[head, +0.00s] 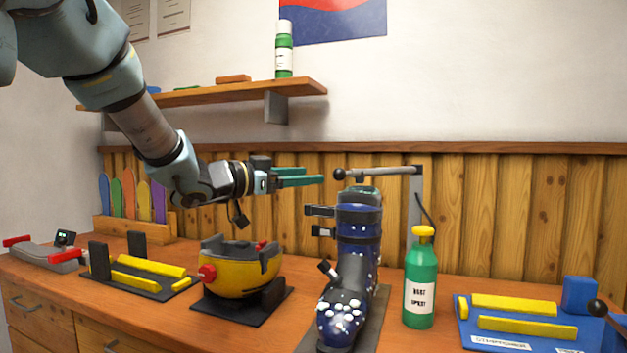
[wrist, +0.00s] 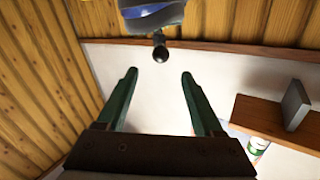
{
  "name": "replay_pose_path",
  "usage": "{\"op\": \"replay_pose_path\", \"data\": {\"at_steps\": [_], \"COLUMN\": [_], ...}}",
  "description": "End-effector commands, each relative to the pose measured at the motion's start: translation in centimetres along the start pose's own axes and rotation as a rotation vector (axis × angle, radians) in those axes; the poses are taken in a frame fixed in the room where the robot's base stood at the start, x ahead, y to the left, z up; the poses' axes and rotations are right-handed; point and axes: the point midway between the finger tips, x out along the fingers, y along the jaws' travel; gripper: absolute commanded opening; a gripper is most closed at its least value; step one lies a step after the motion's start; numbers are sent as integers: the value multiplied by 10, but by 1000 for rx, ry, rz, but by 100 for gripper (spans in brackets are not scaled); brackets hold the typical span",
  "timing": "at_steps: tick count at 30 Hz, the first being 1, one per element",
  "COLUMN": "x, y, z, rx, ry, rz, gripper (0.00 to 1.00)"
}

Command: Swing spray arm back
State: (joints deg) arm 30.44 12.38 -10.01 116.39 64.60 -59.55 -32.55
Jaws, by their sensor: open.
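The spray arm (head: 385,171) is a grey bar reaching left from a grey post. It ends in a black ball knob (head: 339,174) above the opening of a dark blue spotted ski boot (head: 358,225). My gripper (head: 316,175), with green fingers, is open and empty just left of the knob, at about its height. In the wrist view the knob (wrist: 160,53) lies just beyond the open fingertips (wrist: 158,78), roughly centred between them. A gap shows between knob and fingers. The boot's top edge (wrist: 152,14) is beyond the knob; the bar is mostly hidden there.
A green spray bottle (head: 421,280) stands right of the boot. A yellow binding block (head: 241,269) and a black plate with yellow bars (head: 140,275) sit left. A wooden shelf (head: 215,94) with a bottle is above. A blue tray (head: 467,336) lies right.

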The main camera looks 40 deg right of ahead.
Motion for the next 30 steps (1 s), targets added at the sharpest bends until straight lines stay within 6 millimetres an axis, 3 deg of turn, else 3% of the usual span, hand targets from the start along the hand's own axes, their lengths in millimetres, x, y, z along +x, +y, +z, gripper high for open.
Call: {"op": "replay_pose_path", "data": {"at_steps": [15, 21, 30], "x": [85, 100, 102], "y": [-1, -2, -2], "z": [-1, 0, 0], "rx": [0, -1, 0], "ry": [-2, -2, -3], "rz": [-3, -5, -6], "gripper": [68, 68, 68]}}
